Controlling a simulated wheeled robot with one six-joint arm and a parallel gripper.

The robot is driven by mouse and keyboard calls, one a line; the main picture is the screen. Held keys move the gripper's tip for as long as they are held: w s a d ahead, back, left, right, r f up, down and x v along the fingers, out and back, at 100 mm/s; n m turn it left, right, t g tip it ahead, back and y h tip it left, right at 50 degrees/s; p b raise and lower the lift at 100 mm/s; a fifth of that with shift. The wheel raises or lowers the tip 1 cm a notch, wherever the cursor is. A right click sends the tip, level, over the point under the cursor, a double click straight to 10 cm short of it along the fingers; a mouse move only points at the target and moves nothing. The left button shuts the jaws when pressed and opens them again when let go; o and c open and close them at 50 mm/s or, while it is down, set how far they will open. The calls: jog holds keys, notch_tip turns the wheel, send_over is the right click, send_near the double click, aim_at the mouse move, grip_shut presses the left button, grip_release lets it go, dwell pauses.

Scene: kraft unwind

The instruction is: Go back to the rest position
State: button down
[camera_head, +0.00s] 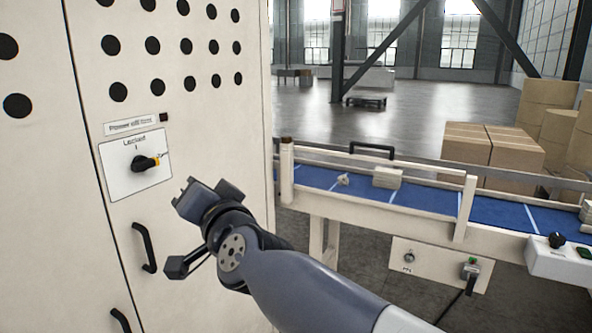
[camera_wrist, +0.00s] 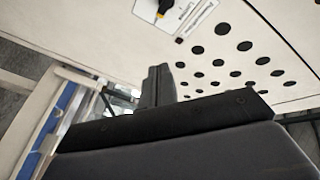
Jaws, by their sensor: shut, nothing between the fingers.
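My gripper (camera_head: 186,193) is raised in front of the pale cabinet (camera_head: 205,130), a little below and to the right of the rotary switch. It is shut and empty. The switch (camera_head: 143,163) is a black knob with a yellow tip on a white plate, and its handle points to the right. The gripper appears apart from the knob. In the wrist view the dark gripper fingers (camera_wrist: 157,86) stand up in the middle, and the switch (camera_wrist: 163,8) is at the top edge. The lower wrist view is filled by my own dark gripper body.
A blue conveyor (camera_head: 420,197) with pale rails runs to the right of the cabinet, carrying small pale items. Black door handles (camera_head: 145,247) stick out below the switch. Cardboard boxes (camera_head: 487,150) stand behind the conveyor. The grey floor beyond is mostly open.

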jog(key=shift+w+a+m, duration=0.5)
jog(key=shift+w+a, duration=0.1)
